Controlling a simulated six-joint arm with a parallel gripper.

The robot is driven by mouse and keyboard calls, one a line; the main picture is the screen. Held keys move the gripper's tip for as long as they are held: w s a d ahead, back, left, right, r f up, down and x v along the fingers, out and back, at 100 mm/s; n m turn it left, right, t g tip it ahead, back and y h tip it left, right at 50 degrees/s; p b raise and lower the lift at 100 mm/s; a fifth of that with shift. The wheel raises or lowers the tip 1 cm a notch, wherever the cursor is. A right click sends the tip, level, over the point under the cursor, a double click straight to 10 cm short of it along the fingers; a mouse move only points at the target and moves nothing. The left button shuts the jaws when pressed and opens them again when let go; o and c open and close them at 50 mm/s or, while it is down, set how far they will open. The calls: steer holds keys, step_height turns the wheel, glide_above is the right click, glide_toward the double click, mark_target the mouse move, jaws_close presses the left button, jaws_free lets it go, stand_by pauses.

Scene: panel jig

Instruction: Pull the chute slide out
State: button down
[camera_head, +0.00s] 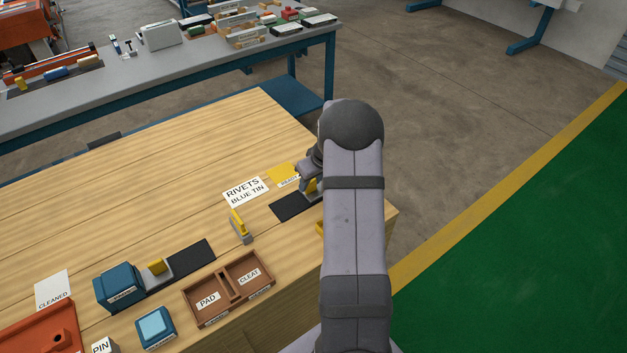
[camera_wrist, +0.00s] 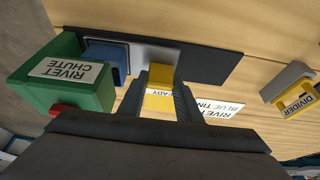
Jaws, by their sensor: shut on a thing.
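The rivet chute (camera_wrist: 85,98) is a green box with a white label and a red part, at the left in the wrist view. A blue piece (camera_wrist: 107,55) shows at its mouth. The grey chute slide (camera_wrist: 140,54) extends from there over a black strip (camera_wrist: 215,63), with a yellow handle (camera_wrist: 160,66) standing on it. My gripper (camera_wrist: 162,82) is shut on this handle. In the head view my gripper (camera_head: 309,186) is at the black strip (camera_head: 290,207), and my arm hides the green box. How far the slide is out is hard to tell.
A yellow READY card (camera_wrist: 160,101) and a RIVETS BLUE TIN card (camera_head: 245,191) lie close by. A yellow-topped divider (camera_head: 240,226) stands to the left. A blue box (camera_head: 119,286) with its own yellow-handled slide and a brown two-part tray (camera_head: 228,288) are farther left. The upper-left wood is clear.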

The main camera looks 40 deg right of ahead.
steer(key=a+b, duration=0.2)
steer(key=a, duration=0.8)
steer(key=shift+a, duration=0.25)
steer(key=c, duration=1.3)
jaws_free()
steer(key=shift+a, duration=0.15)
steer(key=shift+r, duration=0.15)
steer(key=shift+b+v, duration=0.7)
steer(key=shift+v, duration=2.9)
